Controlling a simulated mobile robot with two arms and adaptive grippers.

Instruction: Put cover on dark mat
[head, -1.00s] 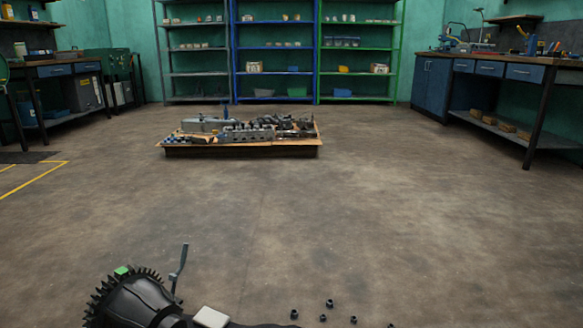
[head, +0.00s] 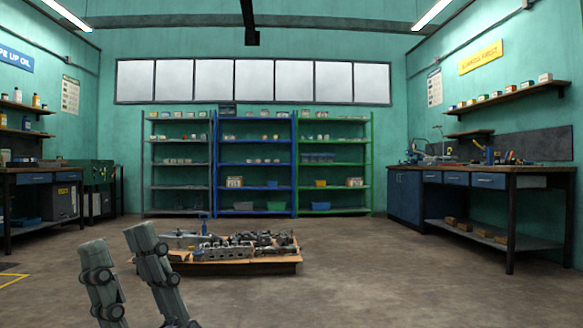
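My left gripper is not in view. A dark patch on the floor, possibly the dark mat (head: 8,266), shows at the left edge, mostly cut off. I cannot pick out a cover in the current view. The fingers overlap the left side of a low pallet (head: 235,268) of metal parts in the picture.
Shelving racks (head: 255,165) stand along the back wall. A workbench (head: 480,185) with blue drawers is at right; another bench (head: 35,178) is at left. Yellow floor lines (head: 12,280) run beside the dark patch. The floor right of the pallet is open.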

